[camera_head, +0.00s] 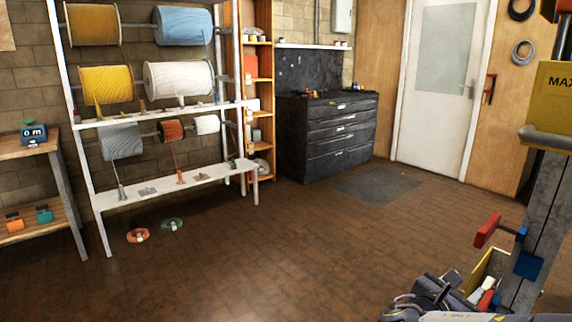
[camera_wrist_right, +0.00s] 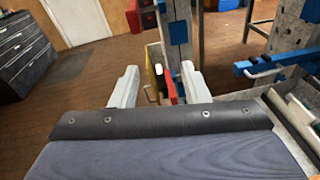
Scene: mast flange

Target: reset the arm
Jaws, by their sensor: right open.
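My right gripper (camera_head: 436,292) shows at the bottom right of the head view, partly cut off by the lower edge. In the right wrist view its two pale fingers (camera_wrist_right: 158,86) stand wide apart with nothing held between them. Beyond the fingers is a grey upright mast with a blue block (camera_wrist_right: 178,32) and a red part. In the head view the mast (camera_head: 540,225) stands at the right, close behind my right gripper, with a blue plate and a red handle (camera_head: 488,230). My left gripper is not in view.
A white rack (camera_head: 165,184) with several cable spools stands at the left. Two small coils (camera_head: 138,236) lie on the floor before it. A dark drawer cabinet (camera_head: 335,140) and a white door (camera_head: 436,85) are at the back. The middle floor is clear. A yellow sign (camera_head: 552,100) is at the mast.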

